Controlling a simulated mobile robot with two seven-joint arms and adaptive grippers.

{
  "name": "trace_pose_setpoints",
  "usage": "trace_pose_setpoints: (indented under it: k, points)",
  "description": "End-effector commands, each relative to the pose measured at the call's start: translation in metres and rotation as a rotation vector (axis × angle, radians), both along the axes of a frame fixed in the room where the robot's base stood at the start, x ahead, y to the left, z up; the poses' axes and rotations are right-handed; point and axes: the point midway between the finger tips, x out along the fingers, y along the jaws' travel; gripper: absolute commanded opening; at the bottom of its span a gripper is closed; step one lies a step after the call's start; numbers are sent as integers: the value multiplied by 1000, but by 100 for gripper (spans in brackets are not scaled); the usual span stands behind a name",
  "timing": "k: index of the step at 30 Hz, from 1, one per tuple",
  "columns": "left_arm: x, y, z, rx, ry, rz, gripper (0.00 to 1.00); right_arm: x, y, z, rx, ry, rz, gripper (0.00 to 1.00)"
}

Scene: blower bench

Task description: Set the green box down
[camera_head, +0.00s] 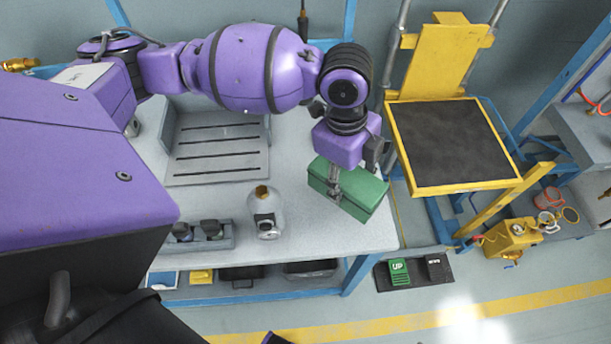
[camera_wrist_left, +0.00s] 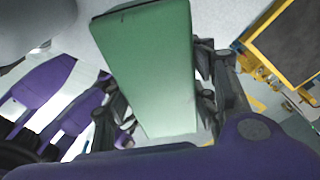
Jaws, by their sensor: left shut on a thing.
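The green box (camera_head: 364,194) is a closed, long box at the right end of the white bench (camera_head: 300,232) in the head view. My left gripper (camera_head: 334,186) comes down over it from above and is shut on it. In the left wrist view the green box (camera_wrist_left: 152,65) fills the middle, between the two dark fingers of my left gripper (camera_wrist_left: 160,100). Whether the box's underside touches the bench top is hidden.
A yellow-framed lift with a black platform (camera_head: 449,144) is to the right. A pedal mat (camera_head: 414,284) is on the floor.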

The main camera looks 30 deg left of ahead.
Motion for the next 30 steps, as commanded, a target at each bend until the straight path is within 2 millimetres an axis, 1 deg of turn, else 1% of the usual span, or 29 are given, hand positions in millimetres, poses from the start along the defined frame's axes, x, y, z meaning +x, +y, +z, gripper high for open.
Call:
trace_pose_setpoints:
  k: [1, 3, 10, 13, 18, 19, 30]
  points:
    - [4, 6, -7, 0, -2, 3, 0, 0, 0, -1, 1, 1, -2, 0]
    - [7, 12, -14, 0, -5, 2, 0, 0, 0, -1, 0, 0, -4, 0]
    - [12, 19, -24, -1, -7, 0, 0, 3, -1, 0, -1, -7, -3, 0]
    - [15, 26, -32, 0, -7, 2, 0, 4, -1, 0, -1, -9, -3, 0]
    - [14, 24, -57, -3, -6, 0, 0, 3, -1, -2, -2, -6, -3, 0]
    - [14, 25, -59, -2, -7, 0, 0, 3, -1, -2, -3, -6, -3, 0]
    - [15, 25, -63, -2, -10, 0, 0, 4, -2, -2, -4, -7, -1, 0]
